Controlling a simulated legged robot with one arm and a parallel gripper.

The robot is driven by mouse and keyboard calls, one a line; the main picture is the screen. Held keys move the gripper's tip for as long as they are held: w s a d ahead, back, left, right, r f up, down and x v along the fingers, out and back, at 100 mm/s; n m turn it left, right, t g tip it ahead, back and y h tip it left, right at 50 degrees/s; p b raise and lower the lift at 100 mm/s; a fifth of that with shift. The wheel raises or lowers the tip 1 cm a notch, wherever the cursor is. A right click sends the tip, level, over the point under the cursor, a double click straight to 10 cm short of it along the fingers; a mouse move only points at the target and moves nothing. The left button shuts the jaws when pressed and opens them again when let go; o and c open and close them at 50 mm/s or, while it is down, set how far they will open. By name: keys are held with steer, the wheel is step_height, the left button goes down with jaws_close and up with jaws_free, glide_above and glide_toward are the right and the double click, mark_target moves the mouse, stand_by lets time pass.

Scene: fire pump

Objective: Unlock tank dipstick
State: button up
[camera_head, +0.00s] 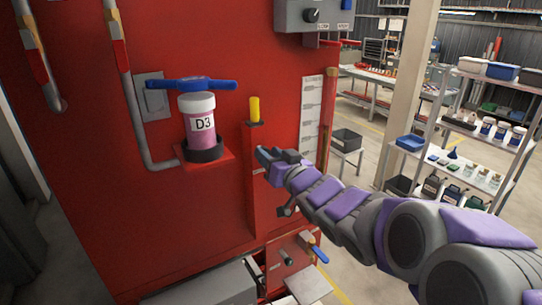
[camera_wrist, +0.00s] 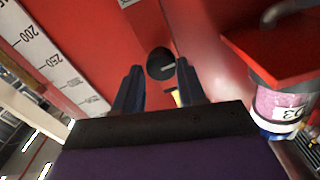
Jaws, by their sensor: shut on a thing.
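The dipstick's yellow handle (camera_head: 254,108) stands upright in a black collar on top of a narrow red post on the red tank. In the wrist view, which is turned over, a bit of the yellow handle (camera_wrist: 176,97) shows beside one finger. My gripper (camera_head: 264,156) is at the front of the post, below the yellow handle. In the head view my gripper hides this knob.
A jar marked D3 (camera_head: 203,121) with a blue valve handle (camera_head: 190,85) above it stands left of the post. A white level scale (camera_head: 311,112) is to the right. A grey control box (camera_head: 311,16) is above. Shelves (camera_head: 470,130) stand farther right.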

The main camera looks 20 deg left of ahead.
steer(key=shift+a, duration=0.1)
steer(key=shift+c, duration=0.7)
steer(key=shift+w+a+f, duration=0.1)
steer(key=shift+a+f, duration=0.05)
steer(key=shift+a, duration=0.1)
steer(key=c, duration=0.4)
steer(key=shift+o, duration=0.3)
steer(key=shift+n, duration=0.7)
steer(key=o, duration=0.7)
steer(key=shift+f, duration=0.1)
steer(key=o, duration=0.3)
steer(key=shift+w+a, duration=0.2)
steer(key=shift+a, duration=0.05)
steer(key=shift+s, duration=0.1)
steer(key=shift+d, duration=0.1)
